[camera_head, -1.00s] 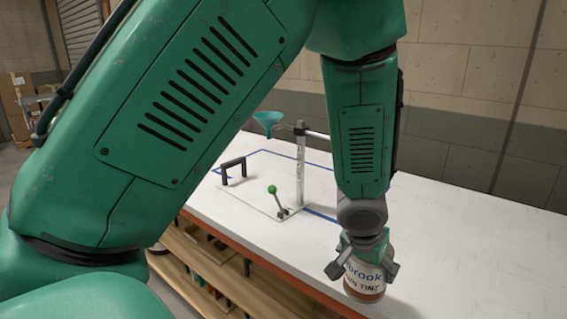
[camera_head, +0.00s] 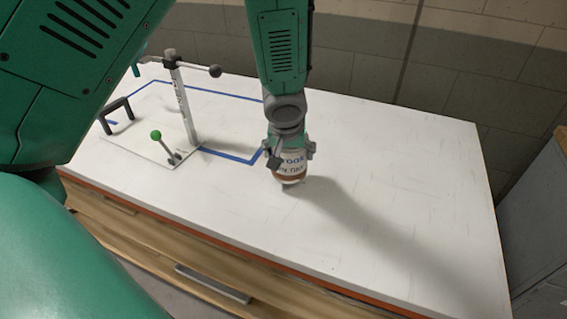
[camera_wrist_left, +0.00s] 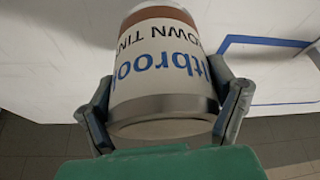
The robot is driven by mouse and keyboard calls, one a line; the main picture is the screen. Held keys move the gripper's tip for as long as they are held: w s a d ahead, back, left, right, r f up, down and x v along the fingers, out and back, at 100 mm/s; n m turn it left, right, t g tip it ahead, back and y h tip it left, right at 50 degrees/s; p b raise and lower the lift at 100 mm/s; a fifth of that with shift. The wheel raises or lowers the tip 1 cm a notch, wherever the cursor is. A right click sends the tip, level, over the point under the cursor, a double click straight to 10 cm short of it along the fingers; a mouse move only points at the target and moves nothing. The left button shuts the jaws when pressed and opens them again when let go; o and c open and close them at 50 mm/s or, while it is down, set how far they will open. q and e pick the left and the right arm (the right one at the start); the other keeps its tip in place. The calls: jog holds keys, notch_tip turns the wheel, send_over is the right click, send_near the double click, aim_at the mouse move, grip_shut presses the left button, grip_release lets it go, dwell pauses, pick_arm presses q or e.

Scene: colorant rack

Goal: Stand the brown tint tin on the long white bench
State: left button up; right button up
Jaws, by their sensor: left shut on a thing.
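The brown tint tin (camera_head: 291,168) has a white label with blue and dark lettering and a brown band at its lower end. My left gripper (camera_head: 289,150) is shut on it from above, with fingers on both sides. The tin looks upright over the long white bench (camera_head: 400,180), near its front edge; I cannot tell whether its base touches the top. In the left wrist view the tin (camera_wrist_left: 160,75) sits between the two fingers, its metal rim nearest the camera. My right gripper is not in view.
Left of the tin stand a post with a crossbar (camera_head: 183,105), a green-knobbed lever (camera_head: 160,142) and a black handle (camera_head: 116,113), partly bordered by blue tape (camera_head: 225,156). The bench to the right is clear. A grey cabinet (camera_head: 540,220) stands at far right.

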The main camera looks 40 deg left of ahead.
pick_arm(q)
jog(key=shift+a+f, duration=0.2)
jog(key=shift+f, duration=0.55)
jog(key=f, duration=0.3)
jog(key=shift+s+d+b, duration=0.1)
jog(key=shift+d+b, duration=0.1)
jog(key=shift+b, duration=0.15)
jog(key=shift+d+f, duration=0.1)
jog(key=shift+d, duration=0.15)
jog(key=o, duration=1.1)
jog(key=shift+f, duration=0.1)
jog(key=o, duration=0.4)
jog(key=shift+a, duration=0.25)
jog(key=shift+c, duration=0.2)
jog(key=shift+a, duration=0.1)
